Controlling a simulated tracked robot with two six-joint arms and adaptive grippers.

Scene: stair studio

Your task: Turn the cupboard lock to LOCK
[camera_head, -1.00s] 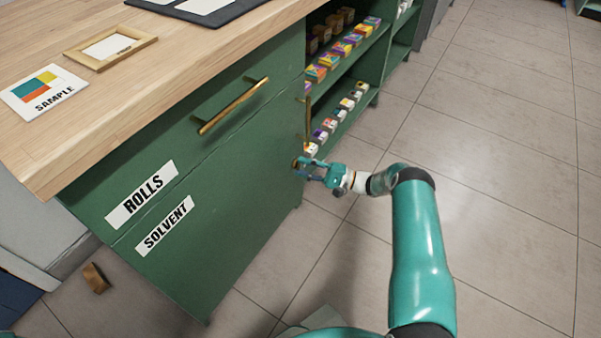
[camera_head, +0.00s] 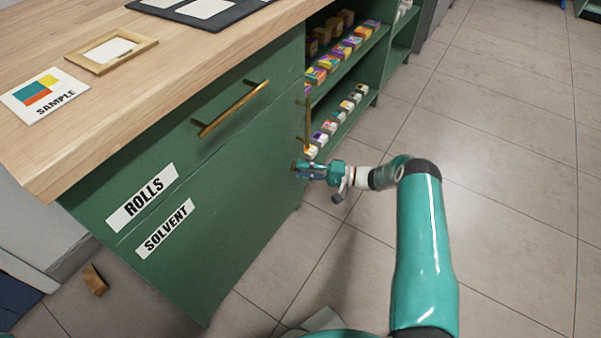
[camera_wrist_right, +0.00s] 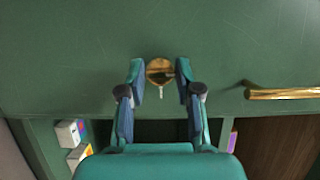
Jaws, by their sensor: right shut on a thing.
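The cupboard lock (camera_wrist_right: 158,66) is a round brass piece on a green front, with a small pale pin or key below its middle in the right wrist view. My right gripper (camera_wrist_right: 160,70) has one fingertip on each side of the lock and is shut on it. In the head view my right gripper (camera_head: 302,167) is at the green unit's right edge and covers the lock. Any LOCK marking is not readable in either view. My left gripper is not in view.
The green cabinet (camera_head: 235,165) carries a brass drawer handle (camera_head: 231,109) and labels ROLLS and SOLVENT. A vertical brass handle (camera_head: 307,120) stands just above my right gripper. Open shelves (camera_head: 335,85) with small boxes lie behind. The tiled floor (camera_head: 500,150) at right is clear.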

